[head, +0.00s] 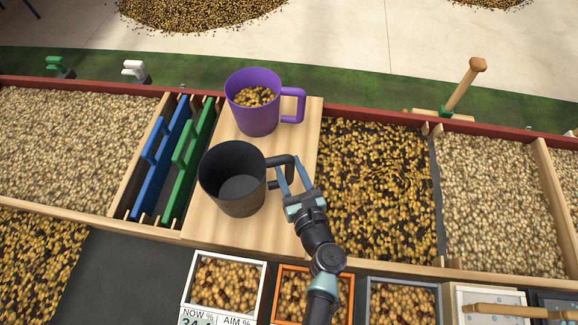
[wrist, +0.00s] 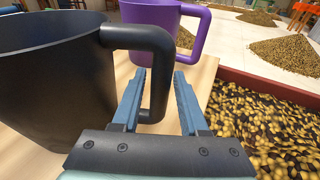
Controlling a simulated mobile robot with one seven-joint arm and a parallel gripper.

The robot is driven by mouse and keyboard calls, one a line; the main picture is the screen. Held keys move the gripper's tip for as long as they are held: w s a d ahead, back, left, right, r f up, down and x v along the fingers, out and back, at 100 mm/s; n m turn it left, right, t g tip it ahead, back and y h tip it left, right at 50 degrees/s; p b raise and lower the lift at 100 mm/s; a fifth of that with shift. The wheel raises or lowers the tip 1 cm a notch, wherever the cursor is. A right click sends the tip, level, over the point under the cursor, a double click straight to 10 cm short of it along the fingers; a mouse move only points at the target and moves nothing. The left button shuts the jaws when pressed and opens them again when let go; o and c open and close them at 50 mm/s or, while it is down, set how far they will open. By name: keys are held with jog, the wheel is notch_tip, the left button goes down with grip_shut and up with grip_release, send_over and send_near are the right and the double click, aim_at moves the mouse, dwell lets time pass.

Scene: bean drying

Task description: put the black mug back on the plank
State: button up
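The black mug (head: 238,180) is upright and looks empty. It appears to stand on the front part of the light wooden plank (head: 222,232), with its handle toward the right. In the wrist view, the black mug (wrist: 50,85) fills the left side. My gripper (head: 292,174) is at the handle. In the wrist view, the gripper's blue fingers (wrist: 160,74) are spread, one on each side of the handle, and look apart from it. Contact between the mug's base and the plank is not fully clear.
A purple mug (head: 256,104) with beans stands behind on the plank. Blue (head: 163,155) and green (head: 188,160) tools stand in slots at the left. Bean beds lie on both sides. Small framed bean trays (head: 268,292) line the front. A wooden handle (head: 466,84) rises at the back right.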

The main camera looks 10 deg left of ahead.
jog(key=shift+o, duration=0.8)
